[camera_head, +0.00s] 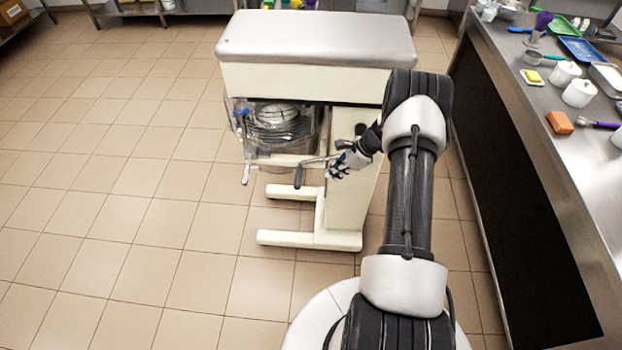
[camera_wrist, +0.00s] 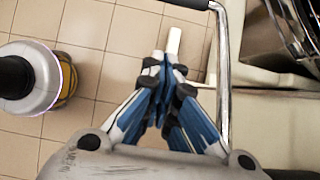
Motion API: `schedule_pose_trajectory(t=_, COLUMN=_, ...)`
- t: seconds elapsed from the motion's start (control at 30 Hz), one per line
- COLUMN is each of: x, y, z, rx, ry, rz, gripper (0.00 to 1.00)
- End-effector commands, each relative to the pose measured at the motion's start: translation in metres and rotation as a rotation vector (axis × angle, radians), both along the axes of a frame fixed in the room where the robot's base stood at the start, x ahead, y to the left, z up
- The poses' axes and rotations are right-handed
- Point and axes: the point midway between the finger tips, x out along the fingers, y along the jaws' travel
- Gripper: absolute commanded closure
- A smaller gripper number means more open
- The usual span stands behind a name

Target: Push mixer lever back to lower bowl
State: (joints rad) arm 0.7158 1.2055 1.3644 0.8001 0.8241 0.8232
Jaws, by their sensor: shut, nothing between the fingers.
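The mixer (camera_head: 315,40) is a large cream floor unit with a grey top. Its bowl (camera_head: 265,152) sits behind a clear guard at the front, with a wire whisk (camera_head: 280,125) above it. The lever (camera_head: 318,160) is a bent metal rod on the mixer's right side, ending in a dark handle (camera_head: 298,177) that hangs down. My gripper (camera_head: 334,172) is shut and empty, just right of the handle and close to the rod. In the wrist view, the gripper (camera_wrist: 165,62) is left of the metal rod (camera_wrist: 223,80), with the dark handle (camera_wrist: 190,3) at the top edge. Contact cannot be told.
A steel counter (camera_head: 545,120) with white jars, trays and an orange block (camera_head: 560,122) runs along the right. The mixer's feet (camera_head: 300,239) extend over the tiled floor. The floor to the left (camera_head: 120,200) is clear. Shelving stands at the back.

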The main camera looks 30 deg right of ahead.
Motion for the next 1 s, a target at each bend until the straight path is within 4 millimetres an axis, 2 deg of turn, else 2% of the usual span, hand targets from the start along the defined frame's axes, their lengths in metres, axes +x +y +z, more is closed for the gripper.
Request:
schedule_pose_trajectory(t=0.23, x=0.0, y=0.002, z=-0.002, rx=-0.001, ry=0.001, rz=0.004, gripper=1.0)
schedule_pose_trajectory(t=0.37, x=0.004, y=0.007, z=-0.014, rx=0.0, ry=0.002, rz=0.006, gripper=1.0)
schedule_pose_trajectory(t=0.8, x=0.03, y=0.047, z=-0.09, rx=-0.002, ry=0.001, rz=0.007, gripper=1.0)
schedule_pose_trajectory(t=0.87, x=0.036, y=0.051, z=-0.073, rx=-0.004, ry=-0.004, rz=0.006, gripper=1.0)
schedule_pose_trajectory(t=1.0, x=0.041, y=0.061, z=-0.06, rx=-0.002, ry=-0.002, rz=0.006, gripper=1.0)
